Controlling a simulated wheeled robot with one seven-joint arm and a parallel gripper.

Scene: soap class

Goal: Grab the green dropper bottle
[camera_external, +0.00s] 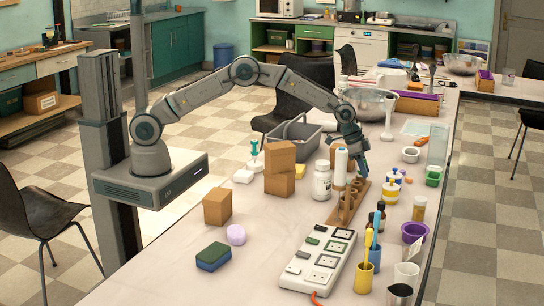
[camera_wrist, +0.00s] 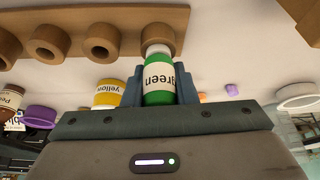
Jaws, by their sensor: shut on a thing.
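The green dropper bottle (camera_wrist: 157,92) shows in the wrist view, with a white cap and a pale label reading "green" upside down. My gripper (camera_wrist: 160,86) has its blue-grey fingers on both sides of the bottle and is shut on it. In the external view my gripper (camera_external: 360,165) points down over the table, just behind the wooden rack. The bottle is not clearly visible there, and I cannot tell whether it touches the table.
The wooden rack with round holders (camera_external: 345,206) is close to my gripper. A yellow bottle (camera_wrist: 106,95) stands beside the green one. A white pill bottle (camera_external: 322,181), cardboard boxes (camera_external: 280,157) and a power strip (camera_external: 319,262) crowd the table. The front left tabletop is clearer.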

